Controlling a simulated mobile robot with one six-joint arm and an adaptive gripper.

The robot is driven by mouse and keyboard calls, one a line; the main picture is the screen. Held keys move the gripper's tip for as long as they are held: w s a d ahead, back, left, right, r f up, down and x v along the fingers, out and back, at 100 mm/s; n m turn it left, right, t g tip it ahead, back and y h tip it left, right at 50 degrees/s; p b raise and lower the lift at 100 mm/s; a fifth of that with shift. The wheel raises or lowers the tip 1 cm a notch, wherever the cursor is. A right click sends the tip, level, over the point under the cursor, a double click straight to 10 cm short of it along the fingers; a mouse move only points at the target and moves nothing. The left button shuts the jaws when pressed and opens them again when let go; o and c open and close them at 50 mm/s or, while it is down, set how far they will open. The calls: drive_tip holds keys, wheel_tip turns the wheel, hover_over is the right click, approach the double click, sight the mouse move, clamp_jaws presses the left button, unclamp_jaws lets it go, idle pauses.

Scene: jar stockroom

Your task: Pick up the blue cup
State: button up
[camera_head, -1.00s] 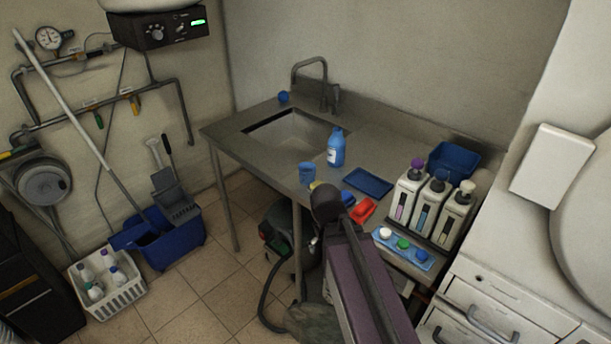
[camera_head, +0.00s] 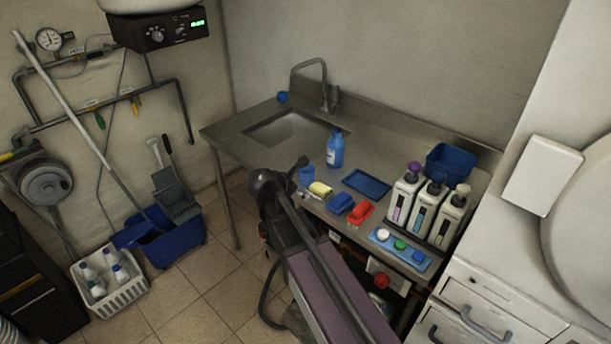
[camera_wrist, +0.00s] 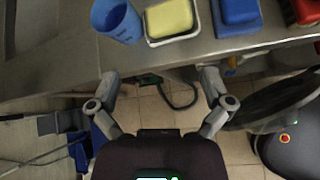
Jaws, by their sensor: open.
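The blue cup (camera_head: 307,176) stands on the front edge of the steel sink counter, partly hidden behind my arm in the head view. In the wrist view the blue cup (camera_wrist: 117,20) is at the top, left of centre, close to the counter's front edge. My gripper (camera_wrist: 158,78) is open and empty, its fingers spread over the floor just in front of the counter edge. The cup lies beyond the left fingertip and not between the fingers. In the head view my gripper (camera_head: 298,165) is small and mostly hidden by my wrist.
A yellow sponge (camera_wrist: 168,17) in a dish sits right beside the cup, with blue and red items (camera_head: 361,211) further right. A blue bottle (camera_head: 335,150) and a blue tray (camera_head: 367,184) stand behind. The sink basin (camera_head: 290,130) is at back left.

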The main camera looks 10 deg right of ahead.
sight(306, 175)
drive_tip(key=w+a+r+n+t, duration=0.1)
drive_tip(key=n, duration=0.1)
drive_tip(key=w+a+r+n+t, duration=0.1)
drive_tip(key=w+a+r+n, duration=0.1)
drive_tip(key=shift+r+n+h, duration=0.1)
drive_tip(key=shift+n+h, duration=0.2)
drive_tip(key=shift+n, duration=0.1)
drive_tip(key=b+x, duration=0.3)
drive_tip(key=x, duration=0.4)
drive_tip(key=shift+w+f, duration=0.1)
drive_tip(key=shift+f, duration=0.2)
drive_tip(key=shift+w+d+f+b, duration=0.15)
drive_tip(key=shift+w+d+b, duration=0.2)
drive_tip(key=shift+d+b, duration=0.05)
